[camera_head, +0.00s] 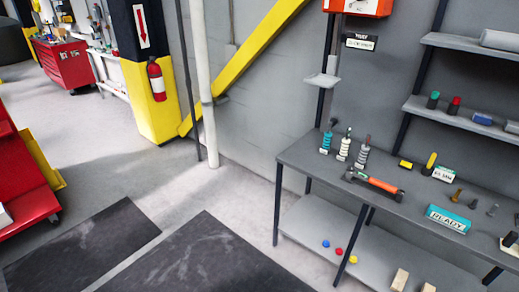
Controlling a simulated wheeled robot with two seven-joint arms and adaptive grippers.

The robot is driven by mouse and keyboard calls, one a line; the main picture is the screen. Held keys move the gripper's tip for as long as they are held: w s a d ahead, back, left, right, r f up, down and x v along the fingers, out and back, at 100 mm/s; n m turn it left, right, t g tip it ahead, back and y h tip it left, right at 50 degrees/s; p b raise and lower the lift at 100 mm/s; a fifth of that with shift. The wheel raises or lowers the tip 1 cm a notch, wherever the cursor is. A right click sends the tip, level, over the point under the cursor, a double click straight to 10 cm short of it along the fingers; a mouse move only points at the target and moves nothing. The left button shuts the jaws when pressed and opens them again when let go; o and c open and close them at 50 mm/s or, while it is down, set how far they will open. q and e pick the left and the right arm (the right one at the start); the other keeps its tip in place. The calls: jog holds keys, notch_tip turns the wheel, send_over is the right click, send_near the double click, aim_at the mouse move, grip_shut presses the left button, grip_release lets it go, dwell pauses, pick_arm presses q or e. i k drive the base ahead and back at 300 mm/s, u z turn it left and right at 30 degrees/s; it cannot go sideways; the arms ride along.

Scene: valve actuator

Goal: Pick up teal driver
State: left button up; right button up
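A teal-handled tool (327,138), which looks like the teal driver, stands upright near the back left corner of the grey workbench (318,166). A white-handled tool (344,148) and a grey-handled tool (363,154) stand upright in a row to its right. These tools are small in the view, so their tips are hard to make out. Neither of my grippers shows in the head view.
An orange-and-black tool (374,183) lies in front of the row. A teal READY block (448,218), yellow pieces and small fittings are farther right. Shelves (460,117) hang above the bench's right part. Dark mats (195,262) lie on open floor at left.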

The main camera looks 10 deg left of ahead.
aim_at(326, 148)
jog(key=u, duration=0.2)
jog(key=k, duration=0.45)
jog(key=u, duration=1.25)
jog(key=i, duration=1.7)
jog(key=z, duration=0.45)
jog(key=i, duration=0.9)
jog(key=z, duration=0.75)
